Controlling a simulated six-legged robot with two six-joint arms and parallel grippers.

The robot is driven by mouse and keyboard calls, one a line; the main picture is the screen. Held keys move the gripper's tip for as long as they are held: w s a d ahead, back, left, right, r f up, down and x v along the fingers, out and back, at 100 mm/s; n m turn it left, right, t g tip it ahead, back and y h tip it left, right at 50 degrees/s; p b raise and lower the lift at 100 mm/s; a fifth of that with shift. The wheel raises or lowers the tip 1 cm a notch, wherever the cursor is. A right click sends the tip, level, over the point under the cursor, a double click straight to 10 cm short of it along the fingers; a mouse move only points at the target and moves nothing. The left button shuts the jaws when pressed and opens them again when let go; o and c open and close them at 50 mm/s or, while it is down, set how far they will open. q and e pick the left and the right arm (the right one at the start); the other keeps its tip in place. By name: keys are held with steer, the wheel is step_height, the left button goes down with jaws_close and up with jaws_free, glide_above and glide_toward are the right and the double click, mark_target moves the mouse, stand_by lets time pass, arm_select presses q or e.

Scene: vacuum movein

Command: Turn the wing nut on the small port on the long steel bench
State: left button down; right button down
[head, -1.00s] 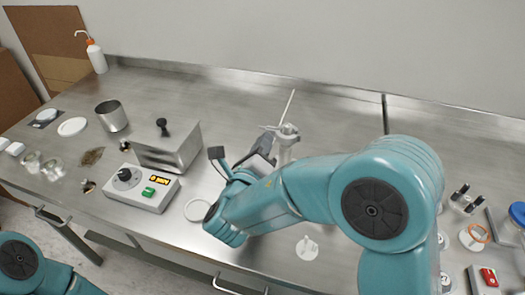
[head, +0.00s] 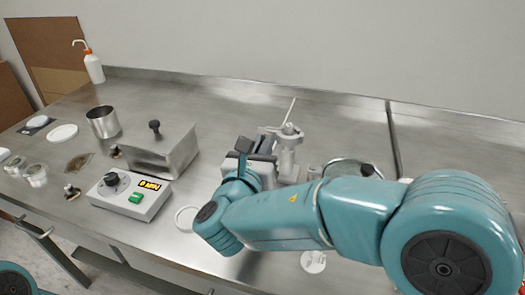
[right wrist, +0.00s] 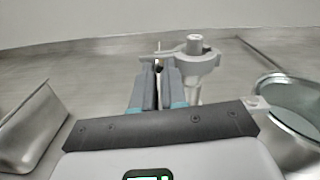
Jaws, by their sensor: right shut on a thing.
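The small port (head: 286,160) stands upright on the long steel bench (head: 225,105), with a grey clamp (head: 290,133) around its top. The clamp also shows in the right wrist view (right wrist: 192,61), with a thin rod sticking up on its left side. My right gripper (right wrist: 157,70) is at the clamp's left side, its dark fingers nearly together on the wing nut (right wrist: 157,57). The fingers hide most of the nut, so its angle cannot be told. In the head view my right gripper (head: 264,143) is beside the port. My left gripper is out of view.
A steel box (head: 165,153) with a black knob and a controller (head: 130,194) with a lit display stand left of my right arm. A round glass-topped chamber (right wrist: 290,105) stands right of the port. A white ring (head: 187,219) lies near the front edge. The bench behind is clear.

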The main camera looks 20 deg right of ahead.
steer(key=shift+m, duration=0.3)
steer(key=c, duration=1.4)
jaws_free()
steer(key=shift+c, duration=0.2)
